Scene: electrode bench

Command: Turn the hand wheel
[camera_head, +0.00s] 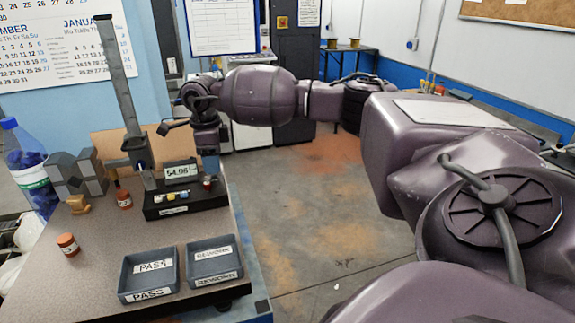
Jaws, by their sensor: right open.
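I cannot clearly make out a hand wheel; the part of the stand beside my right wrist is small and dark. A tall grey column stand (118,85) rises at the back of the bench, with a dark block low on it. My right gripper (209,172) points down at the bench's back right, to the right of the stand. It is open, and its fingertips are small and hard to separate from the black box (185,201) below and beside them. Whether they touch anything cannot be told. My left gripper is out of view.
A display (181,171) reading about 54.06 stands by the black box. PASS tray (128,273) and REWORK tray (240,273) lie at the front right. A small orange-brown jar (68,244), another bottle (122,195), grey blocks (66,186) and a blue bottle (30,170) are left.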

